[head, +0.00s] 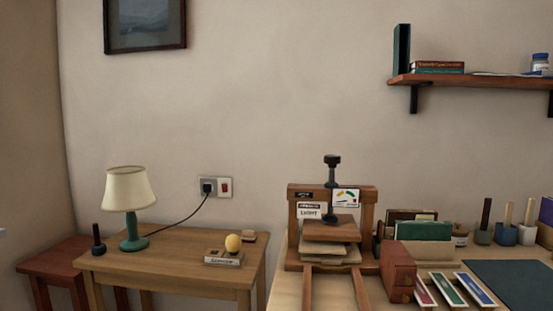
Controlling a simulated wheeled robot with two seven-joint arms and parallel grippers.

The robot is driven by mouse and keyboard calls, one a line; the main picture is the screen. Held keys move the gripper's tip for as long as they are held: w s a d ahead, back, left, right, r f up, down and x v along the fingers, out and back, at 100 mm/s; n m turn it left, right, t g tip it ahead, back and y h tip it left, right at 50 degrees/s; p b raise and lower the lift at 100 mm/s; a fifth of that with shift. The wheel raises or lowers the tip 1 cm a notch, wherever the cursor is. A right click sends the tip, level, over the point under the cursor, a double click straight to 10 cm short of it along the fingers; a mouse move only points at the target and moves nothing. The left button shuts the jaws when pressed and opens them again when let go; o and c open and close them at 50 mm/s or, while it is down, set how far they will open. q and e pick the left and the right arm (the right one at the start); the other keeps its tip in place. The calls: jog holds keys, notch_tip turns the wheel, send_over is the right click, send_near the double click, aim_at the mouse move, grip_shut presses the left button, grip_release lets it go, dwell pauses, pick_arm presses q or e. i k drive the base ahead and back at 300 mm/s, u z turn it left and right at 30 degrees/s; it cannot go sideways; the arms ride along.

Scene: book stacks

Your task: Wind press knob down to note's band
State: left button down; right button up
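The book press (292,236) is a wooden frame standing on the right-hand table. Its dark press knob (332,160) sits at the top of an upright screw, above the frame's top beam. A wooden pressing board (332,231) lies below the screw, over a stack of pale boards or paper (330,252). A note (310,212) on the frame reads "LIGHT". A white card (346,198) beside the screw has coloured bands in an arc; its pointer is too small to read. Neither of my grippers is in view.
A reddish-brown block (398,272) stands right of the press, near coloured strips (448,289) and a dark mat (512,283). Books (423,231) and tool pots (505,234) stand behind. A lamp (128,190) stands on the left table (180,255). A shelf (470,82) hangs above right.

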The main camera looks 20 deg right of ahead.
aim_at(332, 161)
jog(key=u, duration=0.15)
jog(key=i, duration=1)
jog(key=z, duration=0.4)
